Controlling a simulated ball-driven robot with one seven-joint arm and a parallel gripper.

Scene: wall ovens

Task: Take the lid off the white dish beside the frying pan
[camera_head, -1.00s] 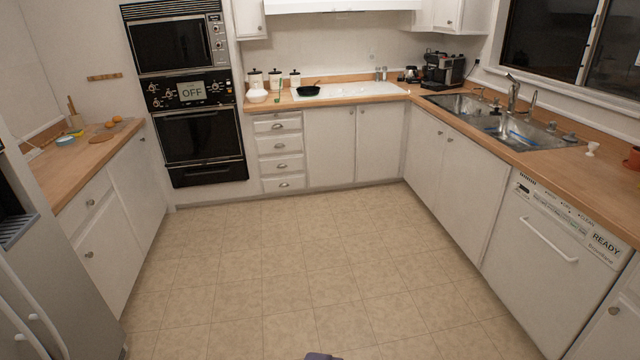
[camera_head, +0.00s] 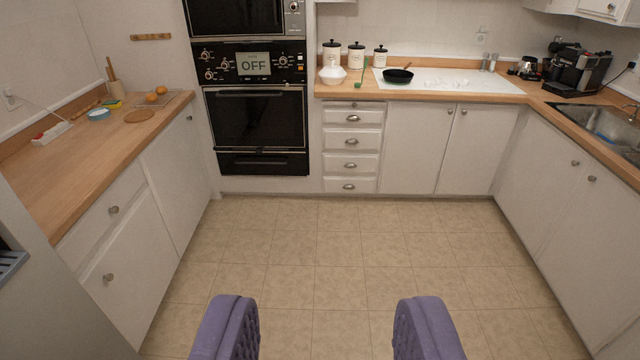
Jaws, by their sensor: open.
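The white dish (camera_head: 332,75) stands on the back counter, just right of the wall ovens. A pale, peaked lid seems to sit on it, but it is too small to make out clearly. The black frying pan (camera_head: 398,76) lies to its right, at the left end of the white cooktop, with its handle pointing up and right. My gripper (camera_head: 324,330) shows at the bottom of the view, its two purple fingers wide apart with only floor between them. It is empty and far from the dish, across the open floor.
Three white canisters with black lids (camera_head: 356,54) stand behind the dish. A wooden counter (camera_head: 75,165) runs along the left. The tiled floor (camera_head: 330,240) ahead is clear.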

